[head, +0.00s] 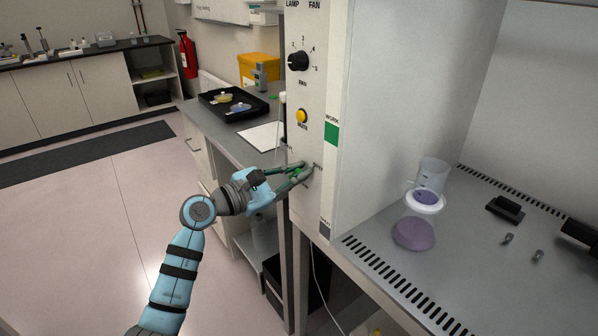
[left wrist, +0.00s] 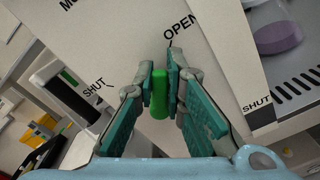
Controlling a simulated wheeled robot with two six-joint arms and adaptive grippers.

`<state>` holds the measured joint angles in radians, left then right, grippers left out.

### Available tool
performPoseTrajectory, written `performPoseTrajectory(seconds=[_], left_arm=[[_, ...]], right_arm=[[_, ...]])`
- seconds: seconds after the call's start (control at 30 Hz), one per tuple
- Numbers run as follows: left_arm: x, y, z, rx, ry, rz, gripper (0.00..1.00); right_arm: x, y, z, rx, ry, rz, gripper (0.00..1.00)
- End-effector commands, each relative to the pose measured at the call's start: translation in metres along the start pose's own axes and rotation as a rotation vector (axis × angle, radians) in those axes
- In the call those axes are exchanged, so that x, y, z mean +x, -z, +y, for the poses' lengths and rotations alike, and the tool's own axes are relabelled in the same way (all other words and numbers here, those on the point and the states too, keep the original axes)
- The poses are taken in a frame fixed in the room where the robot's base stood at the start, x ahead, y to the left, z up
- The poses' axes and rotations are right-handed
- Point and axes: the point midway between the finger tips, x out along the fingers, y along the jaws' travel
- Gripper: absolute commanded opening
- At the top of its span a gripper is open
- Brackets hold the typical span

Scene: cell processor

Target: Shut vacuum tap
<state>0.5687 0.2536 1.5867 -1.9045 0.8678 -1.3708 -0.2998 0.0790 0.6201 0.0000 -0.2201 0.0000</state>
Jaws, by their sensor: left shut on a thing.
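The vacuum tap shows as a green handle (left wrist: 160,98) on the pale cabinet post, between the printed words SHUT and OPEN in the left wrist view. My left gripper (left wrist: 161,85) is shut on this handle, with a green-padded finger on each side of it. In the head view my left gripper (head: 308,172) reaches the lower part of the post from the left. The fingers hide the handle there. I cannot tell exactly which mark the handle points to. My right gripper is not in view.
The post carries a black knob (head: 299,61) and a yellow button (head: 301,115). Inside the cabinet at right stands a filter flask (head: 414,232) with purple liquid. A black tray (head: 233,104) with dishes lies on the side bench.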

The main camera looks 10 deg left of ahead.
Motion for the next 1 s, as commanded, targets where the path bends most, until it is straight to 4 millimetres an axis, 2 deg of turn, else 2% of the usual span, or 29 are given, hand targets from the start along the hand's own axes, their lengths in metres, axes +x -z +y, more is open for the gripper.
performPoseTrajectory(seconds=[1.0], left_arm=[[0.0, 0.013, 0.023, -0.915, 0.005, 0.011, 0.0]], right_arm=[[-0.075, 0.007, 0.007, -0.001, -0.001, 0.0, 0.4]])
